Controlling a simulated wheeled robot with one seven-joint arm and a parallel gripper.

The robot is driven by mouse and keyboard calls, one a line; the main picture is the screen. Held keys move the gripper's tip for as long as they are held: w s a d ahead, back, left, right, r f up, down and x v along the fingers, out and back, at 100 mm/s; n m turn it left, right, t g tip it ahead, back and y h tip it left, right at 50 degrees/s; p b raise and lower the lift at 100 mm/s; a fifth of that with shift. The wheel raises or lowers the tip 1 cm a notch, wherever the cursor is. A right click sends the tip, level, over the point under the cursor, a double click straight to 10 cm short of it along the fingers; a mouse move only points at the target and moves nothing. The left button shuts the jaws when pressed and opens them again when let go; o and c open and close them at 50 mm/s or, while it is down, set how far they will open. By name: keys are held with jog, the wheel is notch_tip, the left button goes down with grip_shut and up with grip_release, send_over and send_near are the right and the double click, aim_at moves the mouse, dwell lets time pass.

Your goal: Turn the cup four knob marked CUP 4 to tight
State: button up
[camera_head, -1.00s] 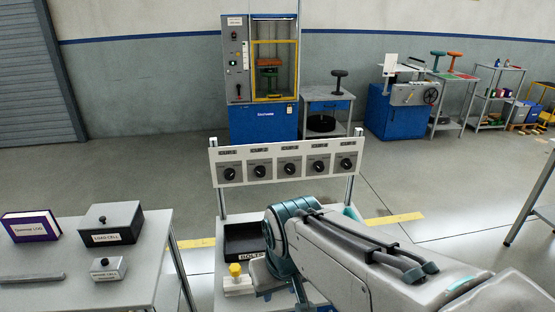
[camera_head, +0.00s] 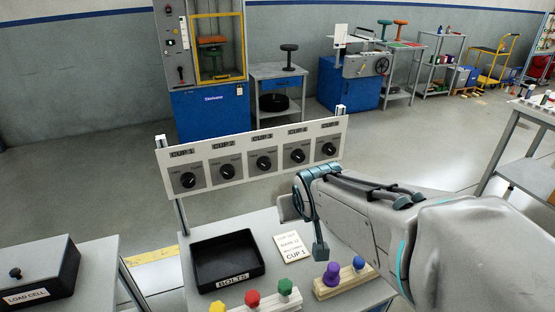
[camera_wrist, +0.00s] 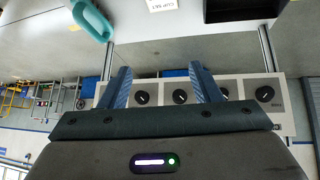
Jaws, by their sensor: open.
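The CUP 4 knob (camera_head: 297,156) is a round black dial with a white mark on a grey plate, fourth from the left on the white panel (camera_head: 249,184) in the head view. Its plate lettering is too small to read. The wrist view is upside down; the knob that seems to be CUP 4 (camera_wrist: 142,98) shows there between the fingers, near the left one. My gripper (camera_wrist: 160,72) is open and empty, pointing toward the panel, apart from the knob as far as I can tell.
The CUP 1 (camera_head: 187,180), CUP 2 (camera_head: 226,171), CUP 3 (camera_head: 263,163) and CUP 5 (camera_head: 329,149) knobs flank it closely. Below are a black BOLTS tray (camera_head: 193,263), a card (camera_head: 292,247) and coloured knobs on blocks. A load cell box (camera_head: 66,278) stands left.

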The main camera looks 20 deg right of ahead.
jog(key=w+d+f+t+h+b, duration=0.1)
jog(key=w+d+f+t+b, duration=0.35)
jog(key=w+d+b, duration=0.25)
jog(key=n+t+y+b, duration=0.25)
jog(key=t+b, duration=0.35)
jog(key=b, duration=0.3)
send_near(300, 159)
jog(key=shift+h, duration=0.35)
jog(key=w+b, duration=0.1)
jog(key=w, duration=0.7)
jog(key=shift+w+f, duration=0.1)
jog(key=shift+w, duration=0.25)
jog(key=c, duration=1)
